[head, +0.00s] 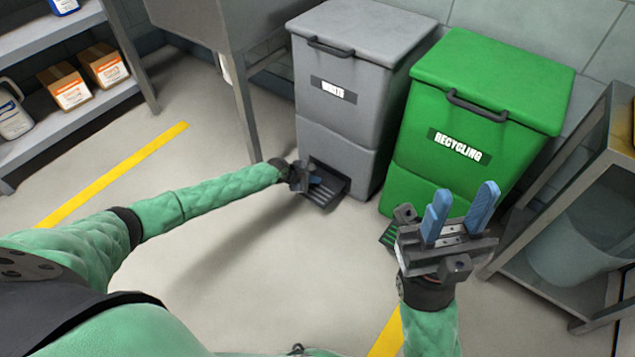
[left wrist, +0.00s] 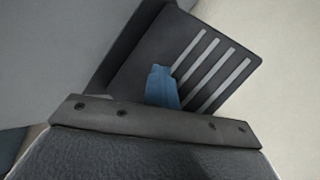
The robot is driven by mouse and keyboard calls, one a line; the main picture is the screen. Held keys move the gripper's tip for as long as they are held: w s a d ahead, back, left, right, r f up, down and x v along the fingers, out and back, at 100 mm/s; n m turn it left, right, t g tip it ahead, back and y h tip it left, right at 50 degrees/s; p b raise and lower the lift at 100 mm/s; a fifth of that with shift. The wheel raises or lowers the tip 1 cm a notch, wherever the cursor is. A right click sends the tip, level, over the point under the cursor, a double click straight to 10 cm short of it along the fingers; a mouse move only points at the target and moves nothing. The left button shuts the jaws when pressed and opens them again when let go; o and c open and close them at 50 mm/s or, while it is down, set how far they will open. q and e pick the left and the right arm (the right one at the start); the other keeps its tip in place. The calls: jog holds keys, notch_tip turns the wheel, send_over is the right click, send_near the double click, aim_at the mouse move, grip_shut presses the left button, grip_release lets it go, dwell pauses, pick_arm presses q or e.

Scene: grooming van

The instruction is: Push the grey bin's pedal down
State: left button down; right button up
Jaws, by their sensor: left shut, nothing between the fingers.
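The grey bin (head: 346,90) stands upright against the wall with its lid closed and a label that seems to read "WASTE". Its dark pedal (head: 327,186), with pale ridges, sticks out at the bottom front. The pedal (left wrist: 215,75) also shows large in the left wrist view. My left gripper (head: 314,181) is shut and empty, with its blue fingertips (left wrist: 162,86) over the pedal. I cannot tell whether they touch it. My right gripper (head: 461,212) is open and empty, in front of the green bin.
The green recycling bin (head: 474,110) stands right of the grey one, its pedal (head: 388,236) partly hidden by my right gripper. A metal table leg (head: 246,120) is left of the grey bin. A shelf unit (head: 570,200) stands at right. Floor in front is clear.

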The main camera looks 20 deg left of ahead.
aim_at(315, 185)
pick_arm(q)
jog(key=shift+f, duration=0.45)
dwell(0.3)
dwell(0.4)
jog(key=shift+r+p, duration=0.9)
jog(key=shift+p, duration=0.2)
jog(key=shift+r+p, duration=0.8)
jog(key=shift+p, duration=0.25)
notch_tip(315, 185, up, 5)
jog(key=p, duration=0.5)
jog(key=shift+p, duration=0.3)
